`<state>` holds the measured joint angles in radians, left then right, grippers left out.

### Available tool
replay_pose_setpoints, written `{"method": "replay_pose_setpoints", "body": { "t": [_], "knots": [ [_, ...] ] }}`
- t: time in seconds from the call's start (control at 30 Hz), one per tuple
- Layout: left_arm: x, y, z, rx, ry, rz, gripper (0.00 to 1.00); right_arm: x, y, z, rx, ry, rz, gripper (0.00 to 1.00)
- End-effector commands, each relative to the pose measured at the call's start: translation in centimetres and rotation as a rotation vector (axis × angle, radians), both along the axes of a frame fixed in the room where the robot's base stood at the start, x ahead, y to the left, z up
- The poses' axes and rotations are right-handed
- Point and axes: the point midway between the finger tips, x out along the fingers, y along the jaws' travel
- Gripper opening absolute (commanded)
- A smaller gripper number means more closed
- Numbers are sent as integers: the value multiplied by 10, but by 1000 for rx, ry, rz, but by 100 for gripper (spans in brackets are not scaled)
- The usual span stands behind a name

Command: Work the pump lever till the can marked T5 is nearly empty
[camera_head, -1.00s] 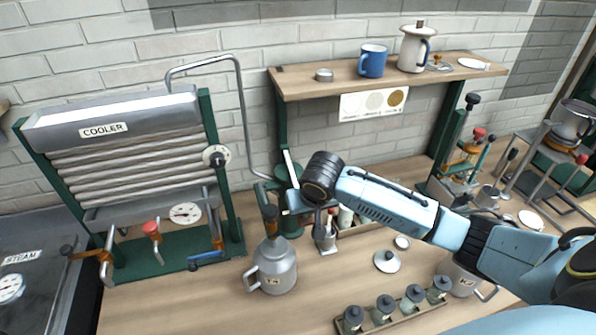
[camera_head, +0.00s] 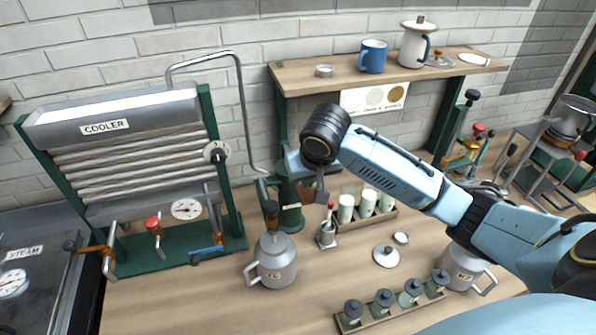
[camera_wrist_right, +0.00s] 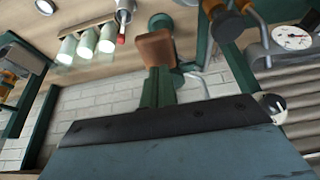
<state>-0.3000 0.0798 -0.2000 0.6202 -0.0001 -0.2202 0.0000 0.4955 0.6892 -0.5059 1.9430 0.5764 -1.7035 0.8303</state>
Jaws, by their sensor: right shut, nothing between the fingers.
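The can (camera_head: 276,264) is a grey metal pot with a side handle; it stands on the bench under a spout, and its small label is hard to read. Its contents are hidden. Behind it stands the green pump (camera_head: 290,218). The pump lever's brown grip (camera_head: 306,192) shows just beside my right gripper (camera_head: 320,194), which is shut and empty. In the right wrist view the brown grip (camera_wrist_right: 155,48) sits on the green lever bar (camera_wrist_right: 158,88), ahead of the gripper. Whether they touch I cannot tell. My left gripper is not in view.
The cooler (camera_head: 120,160) stands on the left with taps and a gauge. A shelf (camera_head: 430,72) hangs above; another can (camera_head: 464,268) stands right.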

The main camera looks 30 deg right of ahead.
Motion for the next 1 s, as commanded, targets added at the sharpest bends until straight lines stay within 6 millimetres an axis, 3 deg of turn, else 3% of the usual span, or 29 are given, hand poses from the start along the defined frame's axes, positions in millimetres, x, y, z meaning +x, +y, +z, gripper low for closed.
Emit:
{"method": "replay_pose_setpoints", "body": {
  "t": [0.27,1.0],
  "knots": [
    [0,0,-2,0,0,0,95,0,0,-8,0,1,0,0],
    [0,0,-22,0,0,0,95,-1,0,-84,1,5,1,0]
  ]
}}
